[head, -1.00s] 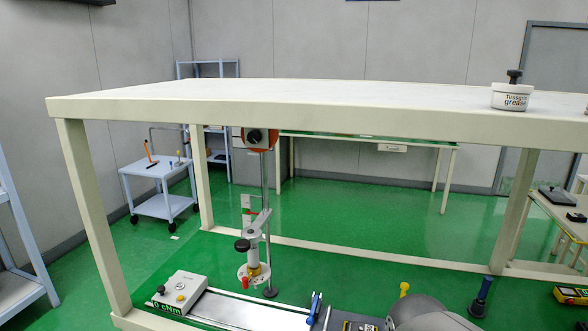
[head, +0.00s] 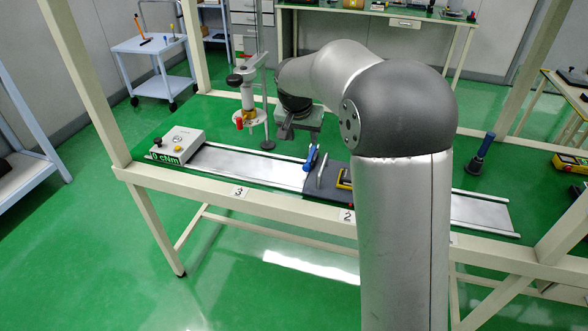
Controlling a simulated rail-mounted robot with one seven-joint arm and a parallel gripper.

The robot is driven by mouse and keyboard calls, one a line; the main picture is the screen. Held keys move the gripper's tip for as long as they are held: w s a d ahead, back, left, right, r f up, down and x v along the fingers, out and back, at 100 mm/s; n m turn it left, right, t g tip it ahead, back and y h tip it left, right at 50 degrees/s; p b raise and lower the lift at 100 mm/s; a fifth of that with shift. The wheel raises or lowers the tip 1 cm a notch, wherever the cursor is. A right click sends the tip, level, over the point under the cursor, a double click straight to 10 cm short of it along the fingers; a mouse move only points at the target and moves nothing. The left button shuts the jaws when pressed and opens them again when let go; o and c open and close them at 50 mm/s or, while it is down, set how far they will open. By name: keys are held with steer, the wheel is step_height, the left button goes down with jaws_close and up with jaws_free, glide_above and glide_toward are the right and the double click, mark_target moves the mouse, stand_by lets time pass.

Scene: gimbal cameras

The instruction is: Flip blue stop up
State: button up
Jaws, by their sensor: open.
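A grey box with a "0 cNm" display (head: 178,146) sits at the track's left end. A post-mounted tool (head: 248,96) stands left of my gripper. A dark blue-handled tool (head: 481,153) stands at the right. Frame posts (head: 100,85) flank the bench. My arm hides part of the track.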

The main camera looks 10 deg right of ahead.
steer(key=p, duration=0.2)
glide_toward(307, 165)
steer(key=x, duration=0.9)
steer(key=shift+s+a+f, duration=0.1)
jaws_close()
